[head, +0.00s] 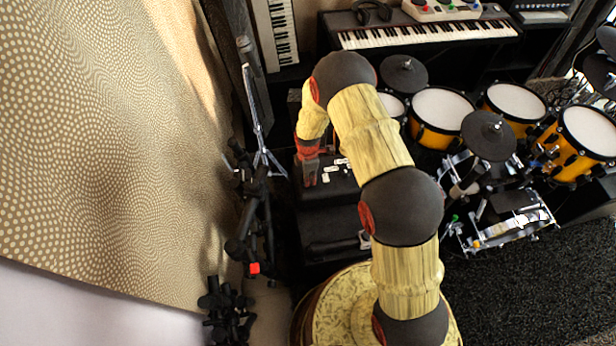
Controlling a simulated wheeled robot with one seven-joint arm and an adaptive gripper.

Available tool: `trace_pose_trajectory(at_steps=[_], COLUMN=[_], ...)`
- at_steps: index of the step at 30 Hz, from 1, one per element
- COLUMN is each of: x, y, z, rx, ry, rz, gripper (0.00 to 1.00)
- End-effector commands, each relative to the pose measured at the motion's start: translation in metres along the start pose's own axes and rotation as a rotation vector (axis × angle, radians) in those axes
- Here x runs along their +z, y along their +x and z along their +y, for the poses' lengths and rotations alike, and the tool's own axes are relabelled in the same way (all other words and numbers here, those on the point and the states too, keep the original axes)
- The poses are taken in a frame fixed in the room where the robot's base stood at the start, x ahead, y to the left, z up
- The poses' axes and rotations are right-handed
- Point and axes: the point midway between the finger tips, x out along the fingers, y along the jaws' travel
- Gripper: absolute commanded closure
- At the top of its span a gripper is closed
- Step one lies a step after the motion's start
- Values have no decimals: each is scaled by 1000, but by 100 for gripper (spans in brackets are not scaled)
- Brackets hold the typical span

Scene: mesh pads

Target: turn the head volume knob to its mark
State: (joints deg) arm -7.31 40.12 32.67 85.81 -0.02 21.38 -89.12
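My gripper (311,183) points down at the left end of a black box (335,192) with small white pieces or labels on its top. This box could be the amplifier head, but I cannot tell for sure. The head volume knob and its mark cannot be made out at this size; my gripper or arm may hide them. The gripper's grey fingers look close together, and I cannot see whether they are apart or touch anything.
A second black box (335,232) stands in front. Dark stands (256,225) and a silver tripod stand (259,130) are at the left, by a dotted curtain (100,140). An orange drum kit (440,110) is at the right, and a keyboard (425,32) at the back.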

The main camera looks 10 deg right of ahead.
Motion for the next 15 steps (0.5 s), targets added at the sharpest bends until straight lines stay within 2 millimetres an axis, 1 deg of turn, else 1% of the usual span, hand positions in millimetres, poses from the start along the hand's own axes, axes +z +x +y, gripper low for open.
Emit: trace_pose_trajectory(at_steps=[2,12,15], x=[0,0,0], y=[0,0,0], z=[0,0,0], rx=[0,0,0], ry=[0,0,0], rz=[0,0,0], gripper=[80,100,100])
